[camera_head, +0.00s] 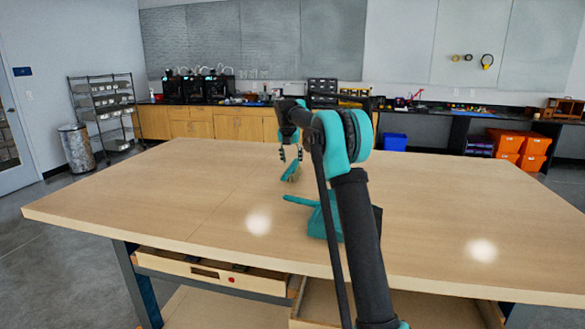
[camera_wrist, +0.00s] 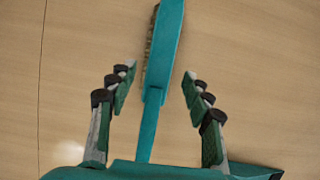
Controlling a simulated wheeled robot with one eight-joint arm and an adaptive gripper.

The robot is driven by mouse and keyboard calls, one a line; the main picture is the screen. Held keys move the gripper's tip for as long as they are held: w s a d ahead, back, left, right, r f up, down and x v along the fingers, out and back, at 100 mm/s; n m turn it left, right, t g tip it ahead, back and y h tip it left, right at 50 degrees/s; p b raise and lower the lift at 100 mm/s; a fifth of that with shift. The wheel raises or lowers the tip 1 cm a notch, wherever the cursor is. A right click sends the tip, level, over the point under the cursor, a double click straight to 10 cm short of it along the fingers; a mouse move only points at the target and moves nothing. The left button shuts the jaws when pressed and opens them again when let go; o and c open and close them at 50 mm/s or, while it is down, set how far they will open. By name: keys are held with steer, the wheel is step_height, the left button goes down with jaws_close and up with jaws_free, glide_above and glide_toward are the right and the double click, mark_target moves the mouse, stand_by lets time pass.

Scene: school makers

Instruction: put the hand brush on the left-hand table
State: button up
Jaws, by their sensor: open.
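The hand brush (camera_head: 291,171) is teal and lies on the big wooden table (camera_head: 140,200). In the wrist view the brush (camera_wrist: 165,50) shows its bristles along its left side and its narrow handle running down the picture. My gripper (camera_head: 290,154) is open over the brush, with one finger on each side of it. In the wrist view the gripper (camera_wrist: 159,70) has visible gaps between the brush and both fingers. I cannot tell how high above the tabletop the fingertips are. No separate table on the left is clearly in view.
A teal dustpan (camera_head: 321,220) lies on the table nearer to me, partly hidden behind my arm. It also shows at the bottom of the wrist view (camera_wrist: 150,171). The left part of the tabletop is clear. Open drawers (camera_head: 215,272) are under its front edge.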

steer(key=d+v, duration=0.1)
steer(key=v, duration=0.6)
steer(key=shift+a, duration=0.55)
stand_by(0.7)
